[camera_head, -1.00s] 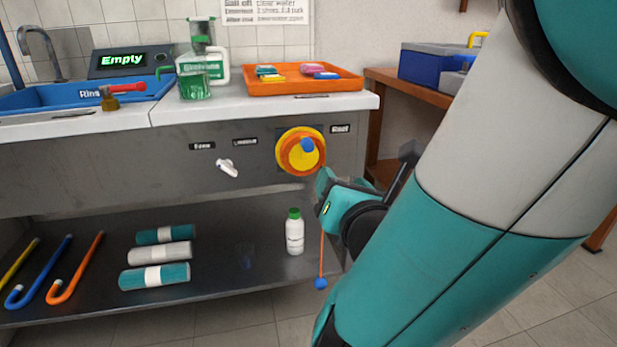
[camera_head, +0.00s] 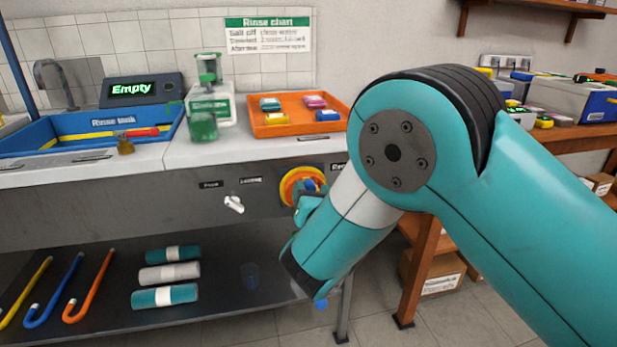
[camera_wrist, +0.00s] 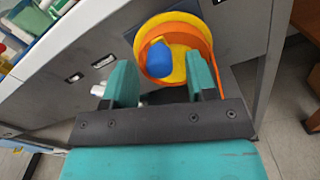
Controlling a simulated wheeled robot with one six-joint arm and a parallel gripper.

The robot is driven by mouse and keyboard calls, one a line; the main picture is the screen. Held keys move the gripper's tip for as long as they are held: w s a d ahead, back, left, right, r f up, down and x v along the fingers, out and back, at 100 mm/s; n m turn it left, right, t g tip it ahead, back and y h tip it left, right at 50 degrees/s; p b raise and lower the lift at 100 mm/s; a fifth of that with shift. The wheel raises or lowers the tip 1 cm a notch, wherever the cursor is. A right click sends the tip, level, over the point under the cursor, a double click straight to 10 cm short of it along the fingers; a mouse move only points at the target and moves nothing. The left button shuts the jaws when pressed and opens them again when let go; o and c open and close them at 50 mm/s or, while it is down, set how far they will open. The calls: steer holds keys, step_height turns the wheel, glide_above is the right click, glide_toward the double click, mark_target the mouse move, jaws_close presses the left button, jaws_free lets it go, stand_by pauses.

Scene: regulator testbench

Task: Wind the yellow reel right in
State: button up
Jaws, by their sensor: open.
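I cannot tell whether a finger touches the knob. In the head view my arm hides part of the reel and most of my gripper. A blue ball (camera_head: 321,304) hangs low, partly hidden by my arm.
A white tap handle (camera_head: 234,203) sticks out left of the reel. An orange tray (camera_head: 292,129) with several small blocks and a green-and-white bottle (camera_head: 209,100) stand on the counter above. A wooden bench (camera_head: 428,240) stands to the right.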

steer(key=shift+x, duration=1.35)
steer(key=c, duration=0.9)
